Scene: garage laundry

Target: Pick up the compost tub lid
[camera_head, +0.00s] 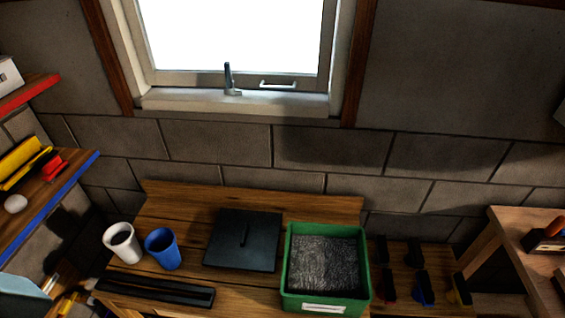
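The compost tub lid looks to be the flat, dark square lid (229,253) with a raised bar handle in its middle. It lies flat on the wooden bench, just left of the green tub (287,284). The tub is open at the top and filled with dark grey, grainy material; a white label is on its front. Neither of my grippers shows in the head view.
A white cup (121,243) and a blue cup (162,249) stand left of the lid. A black tray (155,292) lies in front of them. Several small dark tools (415,258) are right of the tub. Shelves (60,190) jut in at left; another bench (520,225) stands at right.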

